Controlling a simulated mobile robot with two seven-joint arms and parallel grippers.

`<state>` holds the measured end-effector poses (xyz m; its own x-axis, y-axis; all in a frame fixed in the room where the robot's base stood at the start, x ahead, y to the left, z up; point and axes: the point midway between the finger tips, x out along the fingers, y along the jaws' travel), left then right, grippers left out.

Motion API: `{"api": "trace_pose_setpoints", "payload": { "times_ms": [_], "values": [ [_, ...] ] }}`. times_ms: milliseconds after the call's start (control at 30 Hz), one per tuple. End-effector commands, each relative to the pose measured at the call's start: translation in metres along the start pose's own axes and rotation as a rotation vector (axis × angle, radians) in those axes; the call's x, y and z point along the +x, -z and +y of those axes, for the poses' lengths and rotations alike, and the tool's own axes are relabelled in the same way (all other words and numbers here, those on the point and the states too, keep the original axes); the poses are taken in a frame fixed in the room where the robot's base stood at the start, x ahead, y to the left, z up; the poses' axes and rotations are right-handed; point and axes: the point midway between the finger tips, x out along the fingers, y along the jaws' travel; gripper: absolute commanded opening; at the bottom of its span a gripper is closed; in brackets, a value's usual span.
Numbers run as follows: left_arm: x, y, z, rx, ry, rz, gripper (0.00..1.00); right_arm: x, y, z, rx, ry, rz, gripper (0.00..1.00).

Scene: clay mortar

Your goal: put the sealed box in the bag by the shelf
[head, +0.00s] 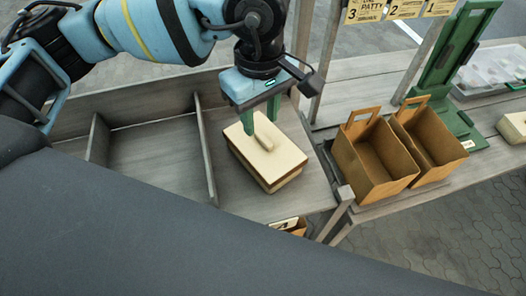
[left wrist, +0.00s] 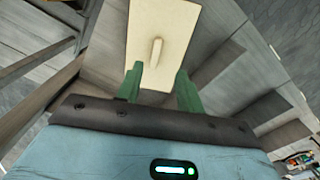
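In the left wrist view the handle stands beyond the gap between the fingertips (left wrist: 158,72). Two open brown bags (head: 345,160) (head: 440,150) stand side by side right of the shelf and look empty. My right gripper is out of view.
Part of another brown container (head: 299,229) shows below the shelf's front edge. A green stand (head: 455,65) and a clear-lidded tray (head: 490,72) are behind the bags. A cream-topped block (head: 514,126) is at the right edge. Yellow number signs (head: 405,8) hang above. The left compartment (head: 155,160) is empty.

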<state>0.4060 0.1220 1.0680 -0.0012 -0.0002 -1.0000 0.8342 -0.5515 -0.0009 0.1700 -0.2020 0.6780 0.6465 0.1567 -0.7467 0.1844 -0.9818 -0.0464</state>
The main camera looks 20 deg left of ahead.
Motion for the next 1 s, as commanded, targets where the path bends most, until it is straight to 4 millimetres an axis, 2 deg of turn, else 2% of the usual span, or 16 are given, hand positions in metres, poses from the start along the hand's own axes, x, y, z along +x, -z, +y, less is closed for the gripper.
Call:
{"api": "trace_pose_setpoints", "payload": {
  "times_ms": [167, 500, 800, 1000],
  "values": [
    [0.005, 0.001, 0.001, 0.000, 0.000, 0.002, 0.37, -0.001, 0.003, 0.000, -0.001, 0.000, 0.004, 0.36],
    [0.047, 0.002, 0.007, 0.000, 0.000, 0.001, 0.37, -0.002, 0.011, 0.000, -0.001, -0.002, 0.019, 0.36],
    [0.052, 0.002, 0.008, 0.000, -0.002, 0.001, 0.37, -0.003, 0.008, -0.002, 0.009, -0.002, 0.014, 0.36],
    [0.052, 0.002, 0.007, 0.000, -0.001, 0.001, 0.12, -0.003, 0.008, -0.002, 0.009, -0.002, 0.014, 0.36]
  ]
}}
